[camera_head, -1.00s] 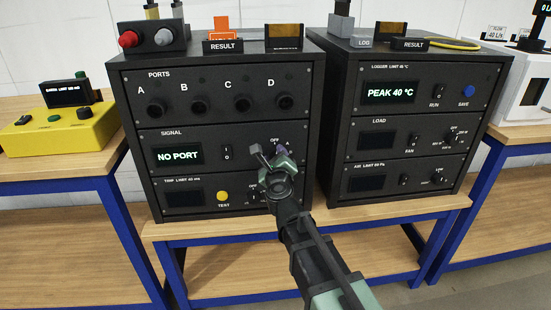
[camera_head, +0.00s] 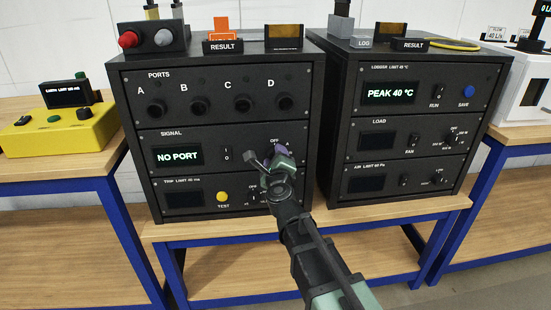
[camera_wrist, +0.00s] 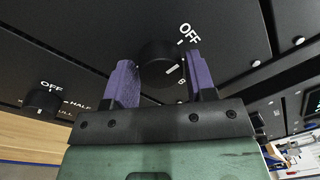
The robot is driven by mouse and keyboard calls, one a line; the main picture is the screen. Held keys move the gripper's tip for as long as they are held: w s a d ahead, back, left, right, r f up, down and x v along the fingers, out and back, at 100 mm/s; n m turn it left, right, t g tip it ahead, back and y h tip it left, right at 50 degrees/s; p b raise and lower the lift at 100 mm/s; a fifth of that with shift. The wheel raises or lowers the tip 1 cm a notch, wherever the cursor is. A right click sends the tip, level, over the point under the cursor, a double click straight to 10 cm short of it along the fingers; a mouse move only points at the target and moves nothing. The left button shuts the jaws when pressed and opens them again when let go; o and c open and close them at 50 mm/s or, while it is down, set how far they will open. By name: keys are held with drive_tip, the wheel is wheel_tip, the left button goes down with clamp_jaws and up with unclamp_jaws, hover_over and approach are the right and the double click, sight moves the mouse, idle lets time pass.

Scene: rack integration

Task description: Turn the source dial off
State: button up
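The dark round source dial (camera_wrist: 157,64) sits on the SIGNAL panel (camera_head: 190,153) of the left rack. In the wrist view a white OFF label is at its upper right and a letter B at its lower right. Its white pointer mark lies between these two labels. My gripper (camera_wrist: 160,82) has its two purple fingers on either side of the dial, close against it. I cannot tell whether they press on it. In the head view my gripper (camera_head: 270,153) covers most of the dial.
A second dial (camera_wrist: 42,102), marked OFF and HALF, is at the lower left in the wrist view. A black rocker switch (camera_head: 227,155) and a yellow TEST button (camera_head: 222,196) are left of my gripper. The right rack (camera_head: 420,120) stands close by.

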drive_tip(key=o, duration=0.3)
drive_tip(key=shift+s, duration=0.1)
drive_tip(key=s+d, duration=0.1)
drive_tip(key=s, duration=0.9)
drive_tip(key=shift+s+d+f+b, duration=0.2)
drive_tip(key=shift+f+b, duration=0.1)
